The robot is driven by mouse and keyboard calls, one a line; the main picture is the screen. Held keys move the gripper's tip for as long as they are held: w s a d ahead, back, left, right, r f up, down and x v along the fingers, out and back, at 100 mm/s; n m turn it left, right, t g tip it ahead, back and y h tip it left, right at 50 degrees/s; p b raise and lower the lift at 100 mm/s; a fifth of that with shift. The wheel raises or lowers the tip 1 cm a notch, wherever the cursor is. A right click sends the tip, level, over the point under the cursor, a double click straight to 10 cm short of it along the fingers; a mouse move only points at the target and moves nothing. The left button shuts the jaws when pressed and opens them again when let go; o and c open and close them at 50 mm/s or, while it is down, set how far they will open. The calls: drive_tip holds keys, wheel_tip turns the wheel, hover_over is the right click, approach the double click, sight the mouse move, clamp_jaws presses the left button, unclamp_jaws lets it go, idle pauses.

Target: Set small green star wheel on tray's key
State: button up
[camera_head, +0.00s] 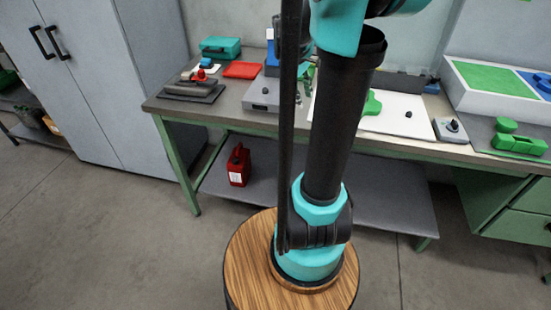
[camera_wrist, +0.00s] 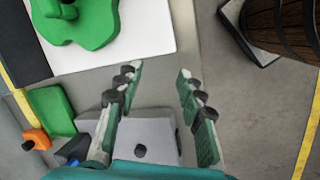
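A lobed green piece (camera_wrist: 85,22), which looks like a star wheel, lies on a white surface (camera_wrist: 150,28) in the upper left of the wrist view. A green piece (camera_head: 372,104) also shows on the white board (camera_head: 392,124) in the head view, partly behind my arm. A small black knob (camera_head: 408,114) stands on that board to its right; I cannot tell whether it is the tray's key. My gripper (camera_wrist: 160,75) is open, with nothing between its fingertips. It is to the right of and below the green piece in the wrist view. My arm hides it in the head view.
A grey box with a black knob (camera_wrist: 140,150) shows beyond the fingers' base. A green block (camera_wrist: 50,108) and an orange piece (camera_wrist: 38,139) are at left. A knob box (camera_head: 450,130) and green-topped bin (camera_head: 490,78) stand at right on the bench. Red and teal cases are at left.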

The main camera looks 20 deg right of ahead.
drive_tip(key=s+a+f+m+t+y, duration=0.3)
drive_tip(key=s+a+f+m, duration=0.3)
drive_tip(key=s+a+f, duration=0.6)
drive_tip(key=s+a, duration=0.3)
drive_tip(key=shift+f+m, duration=0.3)
drive_tip(key=shift+s, duration=0.1)
drive_tip(key=shift+c, duration=0.5)
